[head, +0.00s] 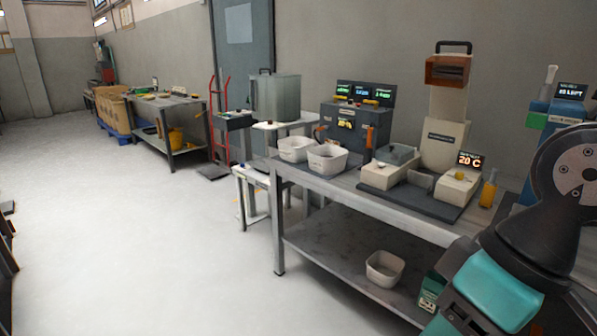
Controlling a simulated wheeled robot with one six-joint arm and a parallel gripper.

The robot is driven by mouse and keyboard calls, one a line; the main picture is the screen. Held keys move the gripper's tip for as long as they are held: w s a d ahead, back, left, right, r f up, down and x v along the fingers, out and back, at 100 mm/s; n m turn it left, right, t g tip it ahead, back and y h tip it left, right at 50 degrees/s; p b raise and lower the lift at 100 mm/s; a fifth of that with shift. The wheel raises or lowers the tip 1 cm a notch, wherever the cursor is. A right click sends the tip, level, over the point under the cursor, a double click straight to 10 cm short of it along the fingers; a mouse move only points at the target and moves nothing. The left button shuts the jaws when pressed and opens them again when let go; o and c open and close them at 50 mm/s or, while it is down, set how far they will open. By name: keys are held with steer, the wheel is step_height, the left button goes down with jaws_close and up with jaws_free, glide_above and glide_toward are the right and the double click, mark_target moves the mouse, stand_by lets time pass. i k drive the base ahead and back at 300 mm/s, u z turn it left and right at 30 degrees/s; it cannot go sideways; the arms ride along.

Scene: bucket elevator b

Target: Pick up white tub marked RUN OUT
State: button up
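Three white tubs show in the head view, and no RUN OUT marking is readable on any of them. One white tub (295,153) stands upright at the left end of the bench top. A third white tub (383,270) stands on the lower shelf and looks empty. My dark and teal arm fills the lower right corner, to the right of all three tubs. My gripper's fingertips are not in view.
The grey bench (410,214) also holds a machine with lit displays (355,125), a beige device reading 20 C (443,145) and a yellow bottle (488,190). A green box (430,292) stands on the lower shelf. The floor (150,240) at left is clear.

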mark_target(383, 267)
steer(key=u, duration=0.65)
steer(key=i, duration=1.75)
steer(key=z, duration=0.65)
